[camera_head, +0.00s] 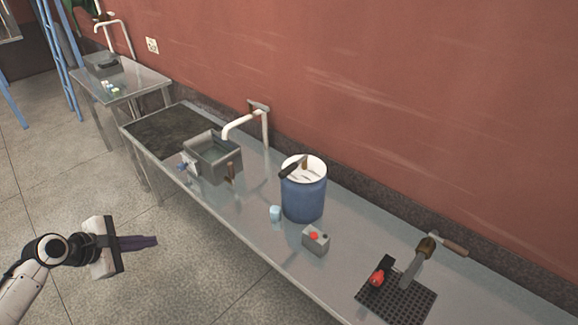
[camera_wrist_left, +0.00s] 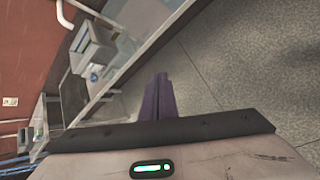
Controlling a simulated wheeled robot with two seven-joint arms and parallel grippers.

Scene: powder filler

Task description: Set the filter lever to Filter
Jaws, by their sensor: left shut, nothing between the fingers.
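My left gripper (camera_head: 155,242) is shut and empty, with its purple fingers together, over the floor in front of the table and well apart from everything on it. Its fingers also show in the left wrist view (camera_wrist_left: 160,95). A grey open basin (camera_head: 233,165) stands on the table, with a white plate and a small blue part (camera_head: 183,167) on its left front side. A brown upright handle (camera_head: 231,173) stands at its right front. I cannot tell which part is the filter lever, and no Filter marking is readable. The basin also shows in the left wrist view (camera_wrist_left: 98,50).
On the long metal table (camera_head: 215,205) stand a white tap (camera_head: 240,123), a blue bucket (camera_head: 304,200), a light-blue cup (camera_head: 275,213), a grey box with a red button (camera_head: 316,241) and a dark perforated plate (camera_head: 410,302). The floor (camera_head: 190,280) before it is clear.

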